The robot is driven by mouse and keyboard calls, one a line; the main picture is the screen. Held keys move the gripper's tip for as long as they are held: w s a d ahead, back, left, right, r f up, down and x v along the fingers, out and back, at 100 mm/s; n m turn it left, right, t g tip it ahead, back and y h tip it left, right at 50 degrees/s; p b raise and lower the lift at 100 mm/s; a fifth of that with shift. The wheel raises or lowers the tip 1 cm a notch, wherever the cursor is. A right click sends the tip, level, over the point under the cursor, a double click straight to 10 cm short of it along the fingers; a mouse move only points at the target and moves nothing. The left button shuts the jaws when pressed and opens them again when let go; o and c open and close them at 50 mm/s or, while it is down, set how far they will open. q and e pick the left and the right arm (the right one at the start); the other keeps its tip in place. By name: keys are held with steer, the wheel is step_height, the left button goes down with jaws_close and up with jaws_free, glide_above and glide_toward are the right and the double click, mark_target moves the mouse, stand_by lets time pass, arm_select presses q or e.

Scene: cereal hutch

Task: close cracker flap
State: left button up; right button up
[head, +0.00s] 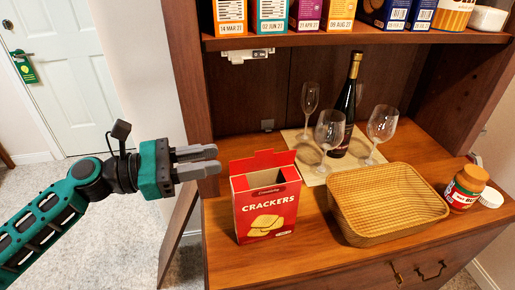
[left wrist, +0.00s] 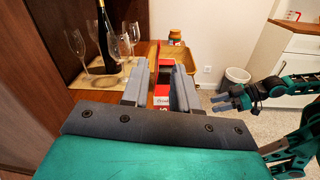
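The red cracker box (head: 267,212) stands upright near the front left of the wooden counter, its top open. Its wide red flap (head: 262,161) stands up at the back edge of the opening. The box also shows in the left wrist view (left wrist: 162,90), seen between the fingers and partly hidden by them. My left gripper (head: 216,160) is empty, left of the box and about level with the raised flap, apart from it. Its fingers are spread in the left wrist view (left wrist: 158,92). My right gripper (left wrist: 218,102) appears small at the right there, fingers apart and empty.
A wicker basket (head: 388,203) stands right of the box, with a jar (head: 464,190) beyond it. Wine glasses (head: 329,133) and a dark bottle (head: 346,108) stand on a mat behind. A shelf (head: 360,37) with boxes hangs above; the hutch's left side panel (head: 188,75) rises behind my left gripper.

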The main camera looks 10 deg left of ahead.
mark_target(263, 160)
arm_select(q)
steer(key=p+x, duration=0.1)
steer(key=x, duration=0.8)
steer(key=shift+w+d, duration=0.1)
steer(key=shift+d, duration=0.25)
steer(key=shift+c, duration=0.2)
jaws_close()
